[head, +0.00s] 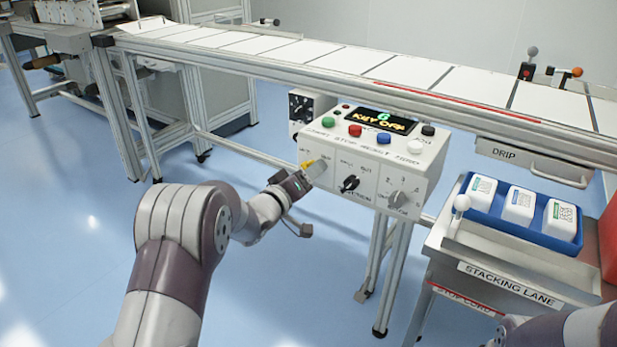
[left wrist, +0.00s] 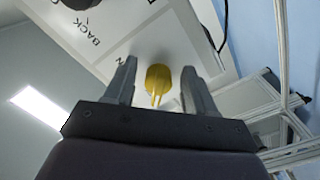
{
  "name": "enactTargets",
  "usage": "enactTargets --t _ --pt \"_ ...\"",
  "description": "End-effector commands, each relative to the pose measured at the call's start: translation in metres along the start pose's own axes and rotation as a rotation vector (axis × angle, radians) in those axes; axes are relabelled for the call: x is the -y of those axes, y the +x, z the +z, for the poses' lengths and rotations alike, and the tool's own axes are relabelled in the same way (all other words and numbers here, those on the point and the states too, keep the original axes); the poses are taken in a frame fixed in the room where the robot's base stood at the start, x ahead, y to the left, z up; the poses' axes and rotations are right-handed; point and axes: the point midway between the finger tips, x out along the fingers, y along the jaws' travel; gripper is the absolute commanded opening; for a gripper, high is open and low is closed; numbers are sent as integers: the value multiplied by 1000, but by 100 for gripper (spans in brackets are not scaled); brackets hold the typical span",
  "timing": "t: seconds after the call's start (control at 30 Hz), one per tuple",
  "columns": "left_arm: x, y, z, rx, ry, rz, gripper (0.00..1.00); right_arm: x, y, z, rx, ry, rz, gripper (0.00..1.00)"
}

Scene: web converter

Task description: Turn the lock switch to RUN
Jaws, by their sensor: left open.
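The white control box (head: 372,150) has a dark display reading "KEY OFF". On the left of its sloped front is the yellow lock switch (head: 306,165), partly hidden by my left gripper (head: 309,174). In the left wrist view the yellow switch (left wrist: 158,82) shows between the two fingers of my left gripper (left wrist: 159,66). The fingers are open, one on each side of it, with a visible gap to each. The label by the switch is mostly hidden; only an "N" is legible. My right gripper is not in view.
A black knob (head: 350,183) and a grey knob (head: 397,199) sit to the right on the same panel. Coloured buttons line the box top. The conveyor (head: 250,46) runs behind. A blue tray (head: 468,205) with white packs stands at right, by the stacking lane.

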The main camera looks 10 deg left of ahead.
Motion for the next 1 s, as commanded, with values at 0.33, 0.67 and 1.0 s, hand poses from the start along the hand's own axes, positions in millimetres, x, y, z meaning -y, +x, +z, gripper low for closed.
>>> enactTargets --t 0.33,0.67,1.0 --pt "0 0 0 0 0 0 1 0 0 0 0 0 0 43" --pt "0 -1 0 0 43 0 1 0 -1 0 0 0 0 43" --pt "2 -1 -1 -1 282 0 1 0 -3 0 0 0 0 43"
